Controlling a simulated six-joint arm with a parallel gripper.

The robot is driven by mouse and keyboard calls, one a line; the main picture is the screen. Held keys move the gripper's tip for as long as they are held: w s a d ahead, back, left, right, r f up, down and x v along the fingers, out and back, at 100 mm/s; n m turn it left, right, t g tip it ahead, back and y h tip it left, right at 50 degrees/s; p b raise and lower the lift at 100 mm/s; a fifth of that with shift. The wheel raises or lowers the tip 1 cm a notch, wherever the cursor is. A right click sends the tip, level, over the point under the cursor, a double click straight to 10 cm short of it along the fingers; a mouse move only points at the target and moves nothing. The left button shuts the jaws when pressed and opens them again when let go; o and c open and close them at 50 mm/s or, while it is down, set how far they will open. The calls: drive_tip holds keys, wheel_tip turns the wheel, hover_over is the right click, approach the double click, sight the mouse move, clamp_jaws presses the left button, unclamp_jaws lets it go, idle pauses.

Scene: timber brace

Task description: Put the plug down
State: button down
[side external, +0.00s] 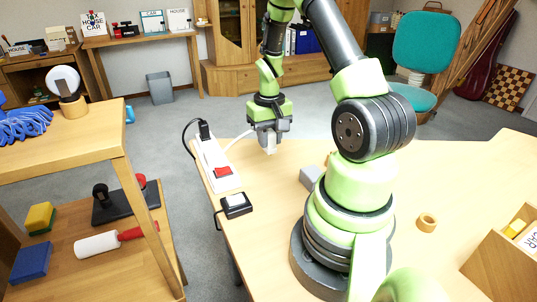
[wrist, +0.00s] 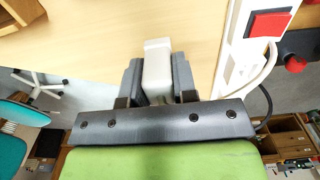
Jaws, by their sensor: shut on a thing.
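The white plug (wrist: 157,66) sits between the two grey fingers of my gripper (wrist: 158,84) in the wrist view, its end sticking out past them. In the side view my gripper (side external: 269,140) points down at the far part of the wooden table (side external: 275,215), and the plug's pale tip (side external: 271,150) shows below the fingers. I cannot tell for sure whether the tip touches the table. The white power strip (side external: 211,158) with a red switch (side external: 223,171) lies left of my gripper. A white cable (side external: 241,137) runs between the strip and my gripper.
A black plug (side external: 204,130) is in the strip's far end. A black box with a white button (side external: 236,204) lies near the left edge. A grey block (side external: 311,178) and a wooden ring (side external: 427,222) are on the table. Bare table lies between strip and block.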

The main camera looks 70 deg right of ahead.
sight(269, 154)
drive_tip(key=shift+f, duration=2.3)
drive_tip(key=shift+f, duration=0.3)
drive_tip(key=c, duration=0.9)
unclamp_jaws()
